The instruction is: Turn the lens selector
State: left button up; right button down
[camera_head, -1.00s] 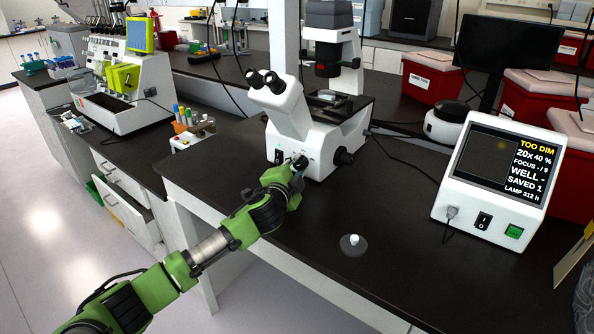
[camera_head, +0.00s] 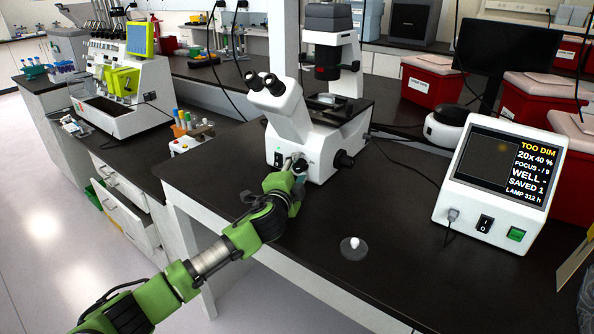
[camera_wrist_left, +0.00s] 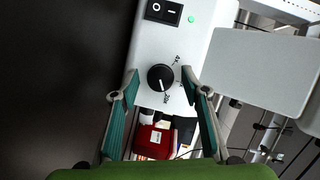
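The lens selector is a round black knob (camera_wrist_left: 161,77) on the white front of the microscope (camera_head: 318,146). Magnification marks ring it, and its white pointer line points down toward the 20x mark. My left gripper (camera_wrist_left: 160,75) is open, with one teal-padded finger on each side of the knob. Gaps show between the fingers and the knob in the wrist view. In the head view the left gripper (camera_head: 298,168) is at the microscope's front and hides the knob. The monitor (camera_head: 499,178) reads "TOO DIM", "20x 40 %". My right gripper is not in view.
A rocker switch (camera_wrist_left: 164,11) and a green light (camera_wrist_left: 191,19) are above the knob. A black side knob (camera_head: 344,160) is at the microscope's right. A small white-topped disc (camera_head: 353,247) lies on the dark bench. The bench between disc and monitor is mostly clear.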

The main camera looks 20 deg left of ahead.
pick_arm(q)
jog(key=s, duration=0.4)
jog(key=s+r, duration=0.1)
jog(key=s, duration=0.7)
jog(key=shift+d+r, duration=0.15)
jog(key=shift+r, duration=0.05)
dwell(0.3)
